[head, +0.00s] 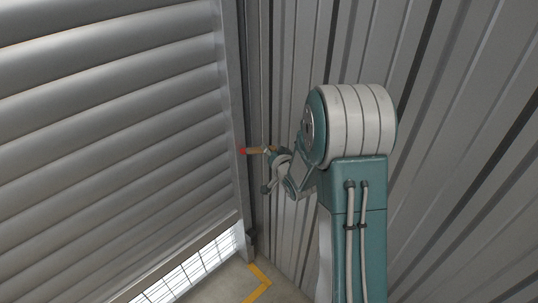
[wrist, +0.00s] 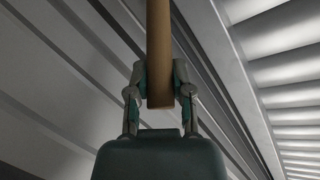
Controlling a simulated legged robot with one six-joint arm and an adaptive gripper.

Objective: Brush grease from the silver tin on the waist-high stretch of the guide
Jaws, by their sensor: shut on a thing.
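My gripper (head: 276,157) is shut on the wooden handle of a brush (head: 259,150). The brush lies about level and points left, with a red end (head: 243,151) at the guide (head: 231,85). I cannot tell whether that end touches the guide. The guide is a grey upright rail along the right edge of the roller shutter. In the wrist view the brown handle (wrist: 159,40) stands between both fingers (wrist: 160,85), and its far end is out of frame. The guide runs slanting on the right there (wrist: 232,75). The silver tin is in neither view.
The roller shutter (head: 110,110) fills the left, with a bright mesh gap (head: 190,268) at its foot. A ribbed metal wall (head: 450,150) stands close behind my arm. A yellow line (head: 260,279) marks the concrete floor below.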

